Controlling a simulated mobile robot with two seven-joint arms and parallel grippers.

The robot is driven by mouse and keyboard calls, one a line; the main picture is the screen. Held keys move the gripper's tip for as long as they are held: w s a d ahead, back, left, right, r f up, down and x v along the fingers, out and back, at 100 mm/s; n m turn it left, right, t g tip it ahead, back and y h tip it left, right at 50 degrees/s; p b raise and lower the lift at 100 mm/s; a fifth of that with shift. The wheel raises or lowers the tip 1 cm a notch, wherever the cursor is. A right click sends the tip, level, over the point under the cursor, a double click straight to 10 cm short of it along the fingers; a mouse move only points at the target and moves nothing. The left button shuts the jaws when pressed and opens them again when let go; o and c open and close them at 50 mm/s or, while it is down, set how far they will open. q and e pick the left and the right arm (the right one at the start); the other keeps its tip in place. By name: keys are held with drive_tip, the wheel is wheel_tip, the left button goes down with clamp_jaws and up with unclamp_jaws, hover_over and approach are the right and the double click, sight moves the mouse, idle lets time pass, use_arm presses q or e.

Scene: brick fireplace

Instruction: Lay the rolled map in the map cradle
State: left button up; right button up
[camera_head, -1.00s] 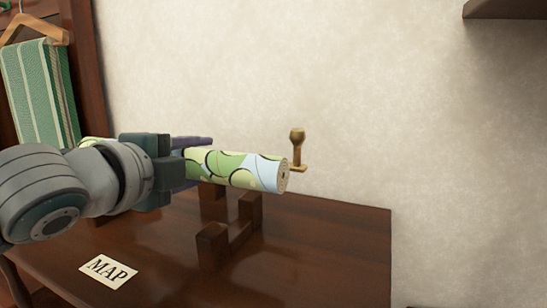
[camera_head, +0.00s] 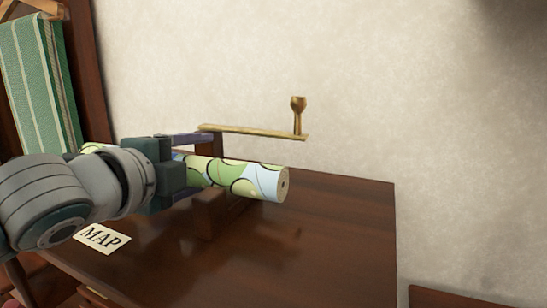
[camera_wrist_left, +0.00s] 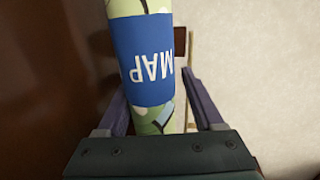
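The rolled map (camera_head: 260,180), green, cream and pale blue, lies across the dark wooden map cradle (camera_head: 215,218). One cradle post rises behind it; the lower front part shows below it. The map looks seated, but the contact is partly hidden. My left gripper (camera_head: 185,165) is around the map with its fingers open. The left wrist view shows the map (camera_wrist_left: 150,110) with its blue MAP band between the fingers (camera_wrist_left: 160,105). A gap shows beside the right finger; the left finger is close to the map. My right gripper is not in view.
The cradle stands on a brown table (camera_head: 330,235) with clear room at right. A white MAP card (camera_head: 102,238) lies at the front left. A brass bar (camera_head: 250,131) with an upright knob (camera_head: 298,115) is behind. A green striped cloth (camera_head: 38,95) hangs at left.

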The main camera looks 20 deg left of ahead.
use_arm(q)
drive_tip(key=shift+o, duration=1.1)
drive_tip(key=shift+s, duration=0.1)
drive_tip(key=s, duration=0.3)
drive_tip(key=s+r, duration=0.1)
drive_tip(key=s, duration=0.2)
drive_tip(key=s+r+p, duration=0.1)
drive_tip(key=s, duration=0.2)
drive_tip(key=shift+s+a, duration=0.1)
drive_tip(key=shift+s, duration=0.15)
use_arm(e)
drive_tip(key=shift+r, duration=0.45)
